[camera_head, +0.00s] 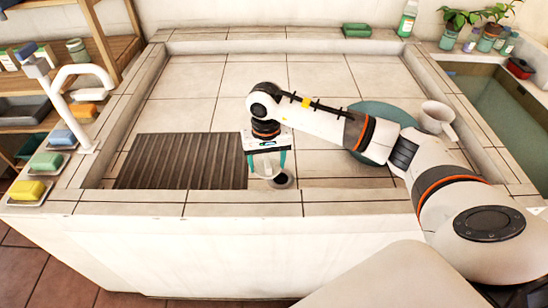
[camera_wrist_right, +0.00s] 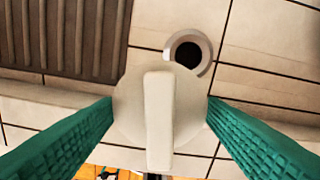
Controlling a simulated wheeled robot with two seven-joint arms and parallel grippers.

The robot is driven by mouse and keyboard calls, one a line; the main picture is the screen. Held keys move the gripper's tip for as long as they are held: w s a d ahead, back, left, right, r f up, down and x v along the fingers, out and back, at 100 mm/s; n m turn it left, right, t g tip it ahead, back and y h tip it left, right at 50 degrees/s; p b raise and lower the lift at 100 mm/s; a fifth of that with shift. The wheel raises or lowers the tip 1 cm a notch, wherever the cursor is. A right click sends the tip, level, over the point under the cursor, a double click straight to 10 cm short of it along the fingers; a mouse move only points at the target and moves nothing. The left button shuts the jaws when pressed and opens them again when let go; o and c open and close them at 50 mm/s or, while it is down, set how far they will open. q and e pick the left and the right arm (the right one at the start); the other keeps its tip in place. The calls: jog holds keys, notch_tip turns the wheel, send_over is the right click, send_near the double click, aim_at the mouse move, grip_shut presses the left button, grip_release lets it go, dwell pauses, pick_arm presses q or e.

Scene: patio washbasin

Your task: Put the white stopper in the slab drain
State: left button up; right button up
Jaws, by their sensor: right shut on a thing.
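The white stopper (camera_wrist_right: 160,110), a round disc with a raised bar-shaped grip, is held between the teal fingers of my right gripper (camera_head: 267,159). In the head view the stopper (camera_head: 265,171) shows pale between the fingertips. The slab drain (camera_wrist_right: 188,50) is a dark round hole with a pale rim. In the wrist view it lies just above and right of the stopper, whose edge slightly overlaps the rim in the picture. In the head view the drain (camera_head: 283,180) is just right of and below the fingertips. The stopper's exact height above the slab cannot be told. My left gripper is out of view.
A dark ribbed mat (camera_head: 185,161) lies on the slab left of the drain. A raised tiled rim (camera_head: 340,202) runs along the front. A white tap (camera_head: 78,95) stands left.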

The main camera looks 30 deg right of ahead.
jog(key=d+f, duration=0.2)
jog(key=w+d+f+m, duration=0.1)
jog(key=d+f, duration=0.1)
jog(key=w+d+f+m+b, duration=0.1)
jog(key=d+f, duration=0.1)
jog(key=shift+w, duration=0.2)
notch_tip(320, 180, down, 3)
jog(key=shift+r+b, duration=0.2)
jog(key=shift+b, duration=0.55)
jog(key=shift+f+b, duration=0.3)
jog(key=shift+f, duration=0.25)
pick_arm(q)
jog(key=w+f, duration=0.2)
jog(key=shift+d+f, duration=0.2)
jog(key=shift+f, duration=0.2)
pick_arm(e)
jog(key=shift+f, duration=0.15)
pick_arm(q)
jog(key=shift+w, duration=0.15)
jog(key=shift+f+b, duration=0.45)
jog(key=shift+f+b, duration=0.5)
pick_arm(e)
jog(key=shift+f, duration=0.5)
